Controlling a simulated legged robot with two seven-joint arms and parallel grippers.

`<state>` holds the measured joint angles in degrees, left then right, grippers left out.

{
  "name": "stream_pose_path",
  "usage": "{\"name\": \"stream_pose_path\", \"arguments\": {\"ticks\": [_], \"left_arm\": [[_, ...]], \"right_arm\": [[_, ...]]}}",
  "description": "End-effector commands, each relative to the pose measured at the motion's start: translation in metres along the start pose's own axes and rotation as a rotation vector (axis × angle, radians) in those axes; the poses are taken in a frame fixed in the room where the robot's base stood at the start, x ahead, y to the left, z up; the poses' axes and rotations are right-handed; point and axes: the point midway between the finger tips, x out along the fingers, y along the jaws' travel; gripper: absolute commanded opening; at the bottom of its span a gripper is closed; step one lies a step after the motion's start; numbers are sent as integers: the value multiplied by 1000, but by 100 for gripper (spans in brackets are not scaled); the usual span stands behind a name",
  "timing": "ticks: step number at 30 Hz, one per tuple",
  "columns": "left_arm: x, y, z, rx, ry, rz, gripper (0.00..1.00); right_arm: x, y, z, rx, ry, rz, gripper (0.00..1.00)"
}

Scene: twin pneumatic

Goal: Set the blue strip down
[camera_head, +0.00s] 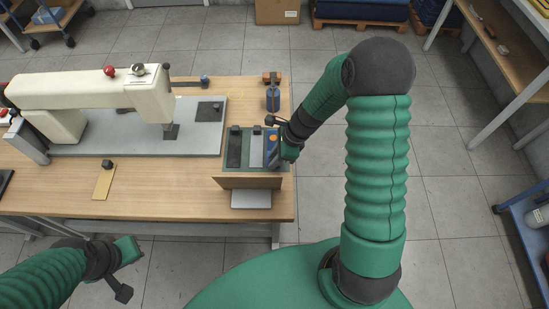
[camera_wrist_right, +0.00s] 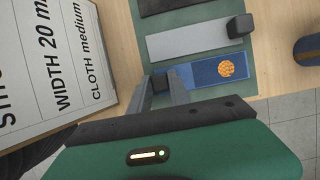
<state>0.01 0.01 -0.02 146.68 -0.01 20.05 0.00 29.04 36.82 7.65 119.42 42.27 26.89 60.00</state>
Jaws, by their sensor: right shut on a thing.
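The blue strip (camera_wrist_right: 200,77) has an orange round patch and a black knob (camera_wrist_right: 160,82) at one end. It lies along the green mat (camera_wrist_right: 268,70), beside a grey strip (camera_wrist_right: 190,42); I cannot tell whether it touches the mat. My right gripper (camera_wrist_right: 162,92) is shut on the knob, one finger on each side. In the head view the blue strip (camera_head: 270,143) is partly hidden by my right gripper (camera_head: 283,151). My left gripper (camera_head: 130,251) is over the floor in front of the table; its fingers are unclear.
A black strip (camera_head: 234,149) lies on the mat's left. A printed card (camera_wrist_right: 60,60) stands at the mat's front. A sewing machine (camera_head: 90,91), a yellow strip (camera_head: 103,185) and a dark blue object (camera_head: 272,97) are on the table (camera_head: 180,190). Bare wood surrounds the yellow strip.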

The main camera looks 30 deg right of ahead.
Motion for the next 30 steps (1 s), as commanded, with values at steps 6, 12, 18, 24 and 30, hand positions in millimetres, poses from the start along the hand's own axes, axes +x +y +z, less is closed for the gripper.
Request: {"name": "stream_pose_path", "arguments": {"ticks": [6,12,18,24,30], "left_arm": [[1,0,0,1,0,0,0],[1,0,0,1,0,0,0],[0,0,0,0,0,0,0],[-8,0,-2,0,0,0,0],[-17,0,-4,0,0,0,0]], "right_arm": [[1,0,-2,1,0,0,32],[2,0,-1,0,0,1,45],[0,1,0,-1,1,0,45],[-32,0,1,-2,1,-4,45],[-86,-1,1,-2,1,-4,45]]}}
